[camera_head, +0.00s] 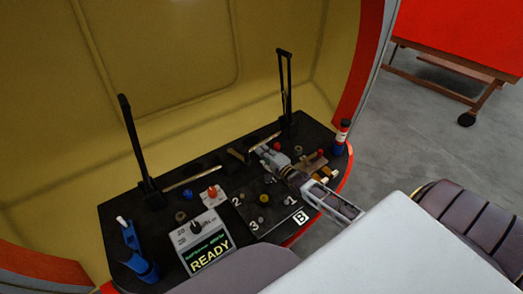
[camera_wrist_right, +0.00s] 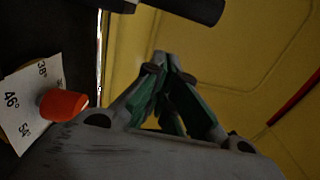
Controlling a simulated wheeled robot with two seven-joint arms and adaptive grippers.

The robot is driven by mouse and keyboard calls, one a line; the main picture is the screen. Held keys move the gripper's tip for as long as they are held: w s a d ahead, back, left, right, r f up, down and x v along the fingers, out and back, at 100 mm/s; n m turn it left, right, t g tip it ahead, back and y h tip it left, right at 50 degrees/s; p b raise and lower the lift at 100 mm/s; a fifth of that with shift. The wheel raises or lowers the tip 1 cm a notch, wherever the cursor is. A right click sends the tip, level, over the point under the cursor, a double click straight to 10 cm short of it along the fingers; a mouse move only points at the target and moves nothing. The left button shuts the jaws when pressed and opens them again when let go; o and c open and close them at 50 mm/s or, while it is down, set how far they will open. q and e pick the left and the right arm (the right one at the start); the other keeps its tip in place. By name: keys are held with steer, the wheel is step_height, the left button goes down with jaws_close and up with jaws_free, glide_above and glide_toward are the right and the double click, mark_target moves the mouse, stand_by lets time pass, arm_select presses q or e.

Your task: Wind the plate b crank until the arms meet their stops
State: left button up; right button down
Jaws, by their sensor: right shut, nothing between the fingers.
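A black deck panel (camera_head: 180,200) sits inside the yellow shell. The square plate marked B (camera_head: 300,217) is at its front right, with numbers 1, 2 and 3 around a small brass-coloured knob (camera_head: 264,198). Two black upright arms stand at the back, left (camera_head: 130,130) and right (camera_head: 285,85). My right gripper (camera_head: 268,150) is over the deck behind plate B, shut and empty; its fingertips (camera_wrist_right: 162,60) come together in the wrist view. I cannot tell which part is the crank. My left gripper is not in view.
A grey box reading READY (camera_head: 208,250) stands at the front. Left of it is a blue tool (camera_head: 135,250). In the wrist view, an orange-red knob (camera_wrist_right: 64,104) sits by a white degree scale (camera_wrist_right: 22,125).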

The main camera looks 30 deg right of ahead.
arm_select(q)
steer(key=shift+s+a+r, duration=0.25)
steer(key=shift+s+a, duration=0.1)
steer(key=shift+a, duration=0.1)
arm_select(e)
steer(key=s+d, duration=0.1)
steer(key=s, duration=0.7)
steer(key=shift+s+d, duration=0.2)
steer(key=shift+s, duration=0.05)
arm_select(q)
steer(key=shift+d, duration=0.1)
stand_by(0.4)
